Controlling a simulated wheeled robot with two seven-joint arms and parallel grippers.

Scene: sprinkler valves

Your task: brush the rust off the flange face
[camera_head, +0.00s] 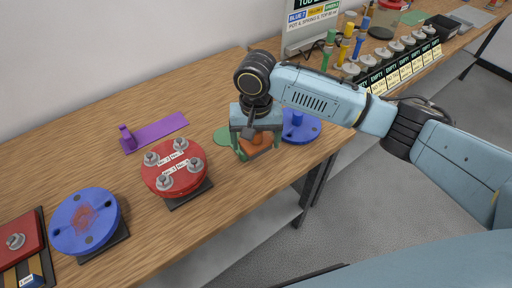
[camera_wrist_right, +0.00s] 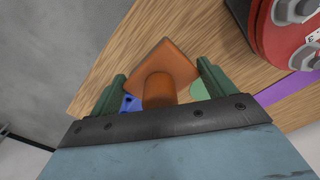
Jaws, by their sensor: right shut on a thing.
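A blue flange (camera_head: 107,212) lies on a dark base at the front left of the table in the head view. A reddish-brown rust patch (camera_head: 85,217) covers the middle of its face. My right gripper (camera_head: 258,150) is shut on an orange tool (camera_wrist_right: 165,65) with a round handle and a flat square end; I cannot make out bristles. The tool also shows in the head view (camera_head: 259,140), held near the table's front edge, well to the right of the rusty flange and apart from it. My left gripper is not in view.
A red flange (camera_head: 173,180) with several bolts stands between my right gripper and the rusty flange. A purple holder (camera_head: 158,131), a green disc (camera_head: 222,136) and another blue flange (camera_head: 301,128) are nearby. Valve parts and a sign (camera_head: 313,17) stand at the back right.

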